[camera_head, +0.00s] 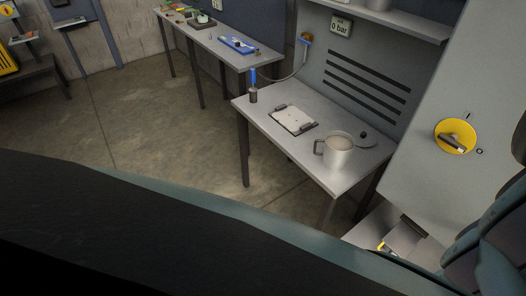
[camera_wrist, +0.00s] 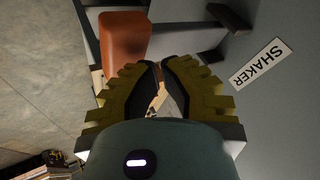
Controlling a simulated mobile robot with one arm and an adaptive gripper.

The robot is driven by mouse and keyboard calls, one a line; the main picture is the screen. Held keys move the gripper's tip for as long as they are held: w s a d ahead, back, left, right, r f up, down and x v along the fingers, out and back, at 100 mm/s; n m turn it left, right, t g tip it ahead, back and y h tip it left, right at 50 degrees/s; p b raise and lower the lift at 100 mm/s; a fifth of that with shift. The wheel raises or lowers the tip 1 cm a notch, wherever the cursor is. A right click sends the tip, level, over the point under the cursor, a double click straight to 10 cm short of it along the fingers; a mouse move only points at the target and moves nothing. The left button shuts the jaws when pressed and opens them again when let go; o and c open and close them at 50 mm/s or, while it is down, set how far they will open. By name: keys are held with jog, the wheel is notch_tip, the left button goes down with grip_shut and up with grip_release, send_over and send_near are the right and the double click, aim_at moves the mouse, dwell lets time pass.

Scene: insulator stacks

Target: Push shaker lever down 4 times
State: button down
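The wrist view shows an orange-red block-shaped handle (camera_wrist: 124,40), apparently the shaker lever, beside a dark metal bracket (camera_wrist: 185,35). A white "SHAKER" label (camera_wrist: 262,65) is on the grey panel to its right. My gripper (camera_wrist: 158,64) has ribbed yellow fingers with dark inner pads. Its tips are together or nearly so, just below the handle in the picture, with nothing clearly held between them. I cannot tell whether the fingers touch the handle. The lever is not clearly visible in the head view.
In the head view, a grey workbench (camera_head: 283,152) holds a metal mug (camera_head: 338,155), a clipboard-like plate (camera_head: 293,120) and a blue-topped tool (camera_head: 253,88). A yellow rotary switch (camera_head: 455,136) is on the right cabinet. Open floor (camera_head: 150,120) lies to the left.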

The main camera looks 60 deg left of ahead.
jog(key=shift+s+f+b, duration=0.1)
jog(key=shift+f+b, duration=1.7)
jog(key=shift+f, duration=0.9)
dwell(2.5)
jog(key=shift+r, duration=0.1)
jog(key=shift+r+p, duration=1.1)
jog(key=shift+r, duration=1.85)
jog(key=shift+r+p, duration=0.8)
jog(key=shift+r, duration=1.75)
